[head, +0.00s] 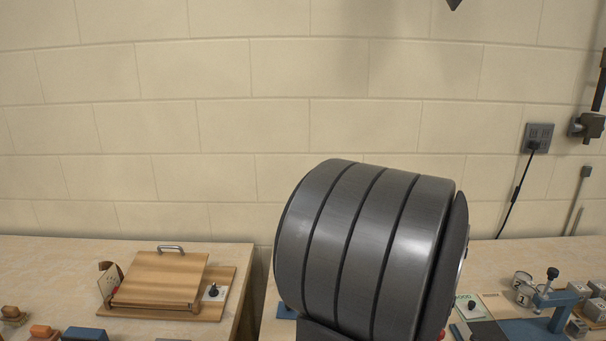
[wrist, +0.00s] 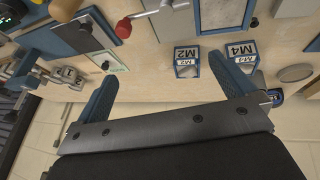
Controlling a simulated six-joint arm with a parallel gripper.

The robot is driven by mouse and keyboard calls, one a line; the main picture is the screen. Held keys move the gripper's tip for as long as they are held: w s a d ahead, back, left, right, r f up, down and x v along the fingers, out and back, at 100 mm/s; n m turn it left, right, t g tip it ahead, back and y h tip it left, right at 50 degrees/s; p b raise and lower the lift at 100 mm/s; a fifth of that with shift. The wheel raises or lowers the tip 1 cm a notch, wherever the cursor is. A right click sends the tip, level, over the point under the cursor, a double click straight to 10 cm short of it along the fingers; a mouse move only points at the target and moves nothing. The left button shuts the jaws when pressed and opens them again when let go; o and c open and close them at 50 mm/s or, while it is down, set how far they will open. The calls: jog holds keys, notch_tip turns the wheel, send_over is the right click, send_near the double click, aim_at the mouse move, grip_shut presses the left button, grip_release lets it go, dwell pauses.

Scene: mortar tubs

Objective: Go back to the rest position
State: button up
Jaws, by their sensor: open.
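My gripper (wrist: 162,70) shows in the wrist view with its two blue fingers wide apart and nothing between them. It is above the bench, whose labels appear upside down from here. A tub marked M2 (wrist: 187,62) lies in view beyond the gap between the fingers. A tub marked M4 (wrist: 241,52) is near the right fingertip, which partly covers it. I see no contact between the fingers and either tub. The gripper cannot be made out in the head view, where a large dark grey arm part of mine fills the lower middle.
In the head view a wooden lidded box (head: 162,280) stands on the left bench. A blue press stand (head: 553,305) and grey cubes (head: 595,308) are at right. A wall socket (head: 538,137) has a hanging cable. A red knob (wrist: 124,28) shows in the wrist view.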

jog(key=a+r+m+g+y, duration=0.2)
jog(key=a+r+m+g, duration=0.2)
jog(key=a+r, duration=0.2)
jog(key=shift+s+a+r+y, duration=0.2)
jog(key=shift+s+r+y, duration=0.1)
jog(key=shift+r, duration=0.35)
dwell(0.6)
jog(key=c, duration=1.2)
jog(key=shift+c, duration=0.2)
